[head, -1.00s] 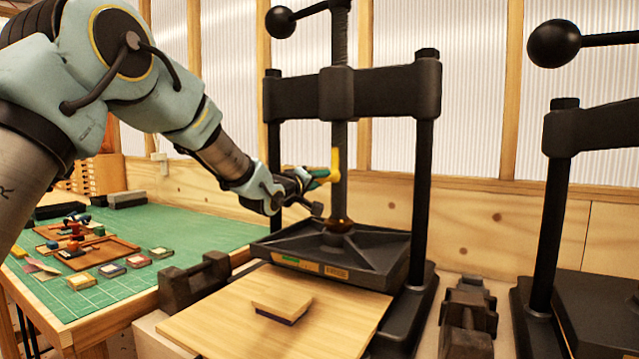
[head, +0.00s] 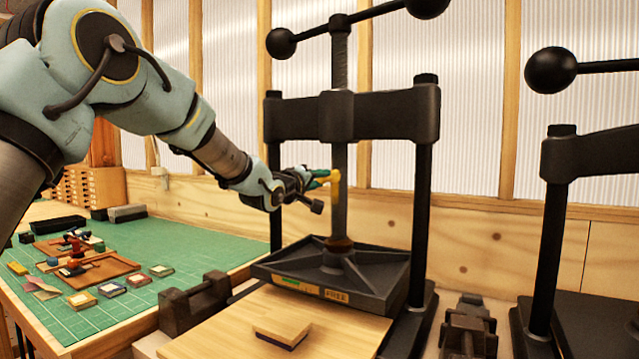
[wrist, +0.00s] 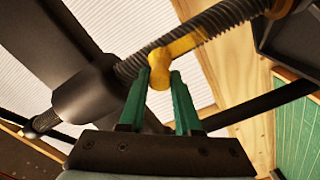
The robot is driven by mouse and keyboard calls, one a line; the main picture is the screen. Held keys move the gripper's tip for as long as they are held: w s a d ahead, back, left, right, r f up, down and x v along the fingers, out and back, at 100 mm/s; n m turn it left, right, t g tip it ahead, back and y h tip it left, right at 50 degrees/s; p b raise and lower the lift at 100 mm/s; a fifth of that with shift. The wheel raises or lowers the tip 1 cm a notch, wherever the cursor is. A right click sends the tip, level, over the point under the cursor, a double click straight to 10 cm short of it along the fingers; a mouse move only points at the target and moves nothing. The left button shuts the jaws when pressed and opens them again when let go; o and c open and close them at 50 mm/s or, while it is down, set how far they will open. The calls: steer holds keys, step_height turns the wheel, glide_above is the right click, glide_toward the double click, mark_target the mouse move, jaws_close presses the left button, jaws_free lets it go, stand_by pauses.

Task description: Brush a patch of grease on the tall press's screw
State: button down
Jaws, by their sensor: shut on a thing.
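The tall press (head: 352,118) stands in the middle of the head view, its dark threaded screw (head: 340,215) running down through the crossbeam to a brownish collar above the platen (head: 385,275). In the wrist view the screw (wrist: 215,22) crosses the top. My gripper (head: 318,178) is left of the screw, below the crossbeam.
A second black press (head: 590,160) stands at the right. A wooden board (head: 215,330) with a small block (head: 282,330) lies in front of the tall press. The green-topped table (head: 190,240) holds trays and small pads at the left. Dark clamp-like weights (head: 193,305) stand beside the press.

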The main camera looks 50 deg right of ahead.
step_height(320, 180, down, 9)
steer(key=b, duration=1.2)
steer(key=shift+f, duration=0.2)
stand_by(5.4)
steer(key=shift+a, duration=0.1)
steer(key=shift+b+v, duration=0.95)
steer(key=shift+v, duration=1.95)
